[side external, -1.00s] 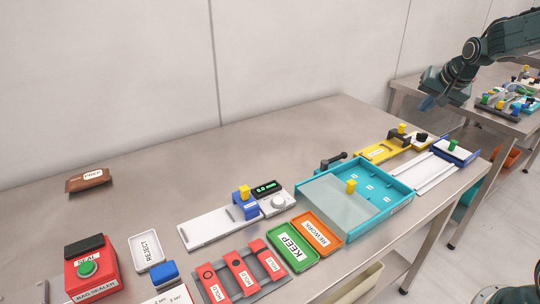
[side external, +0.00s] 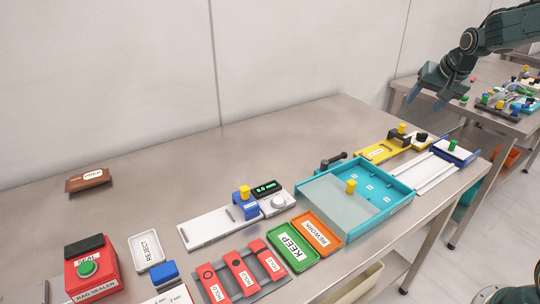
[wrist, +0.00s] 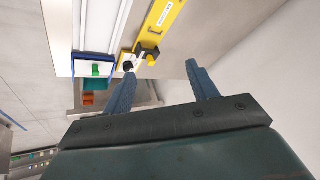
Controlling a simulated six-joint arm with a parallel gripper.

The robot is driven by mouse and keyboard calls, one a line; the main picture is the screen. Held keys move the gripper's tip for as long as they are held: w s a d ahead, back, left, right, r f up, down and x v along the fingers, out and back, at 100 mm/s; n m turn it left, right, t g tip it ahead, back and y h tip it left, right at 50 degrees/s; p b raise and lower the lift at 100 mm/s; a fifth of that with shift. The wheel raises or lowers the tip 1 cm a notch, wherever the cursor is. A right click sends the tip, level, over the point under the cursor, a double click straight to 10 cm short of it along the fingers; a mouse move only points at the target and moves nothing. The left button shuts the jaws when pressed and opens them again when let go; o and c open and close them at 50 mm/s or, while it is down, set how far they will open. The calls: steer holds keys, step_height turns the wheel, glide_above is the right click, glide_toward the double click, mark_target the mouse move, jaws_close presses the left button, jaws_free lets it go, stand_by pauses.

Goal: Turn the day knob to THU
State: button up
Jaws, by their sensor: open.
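No day lettering such as THU is readable in either view, so I cannot say for sure which dial is the day knob. A black knob (side external: 421,136) sits on a small white plate beside the yellow fixture at the far right end of the table; it also shows in the wrist view (wrist: 129,66). A pale round dial (side external: 278,201) sits beside a green-lit display nearer the middle. My gripper (side external: 427,98) is open and empty, up in the air above the far right end of the table. In the wrist view, its two fingers (wrist: 161,76) stand apart with nothing between them.
The yellow fixture (side external: 378,151), a blue-ended white rail (side external: 425,173) and a teal box (side external: 390,208) crowd the right end. Green (side external: 291,246) and orange (side external: 317,233) trays lie in front. The table's (side external: 200,160) back strip is mostly clear.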

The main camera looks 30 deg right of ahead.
steer(key=w+d+f+g, duration=0.1)
steer(key=w+d, duration=0.1)
steer(key=d, duration=0.3)
steer(key=w+d+f, duration=0.2)
steer(key=d, duration=0.2)
steer(key=n+g, duration=0.1)
steer(key=g, duration=0.1)
glide_above(423, 134)
steer(key=s+a, duration=0.3)
steer(key=s, duration=0.1)
step_height(423, 134, down, 4)
steer(key=shift+w+a+f, duration=0.1)
steer(key=shift+a+f, duration=0.1)
steer(key=x, duration=1.3)
steer(key=shift+w+d+f, duration=0.2)
steer(key=shift+w+f, duration=0.05)
steer(key=shift+w, duration=0.1)
steer(key=c, duration=1)
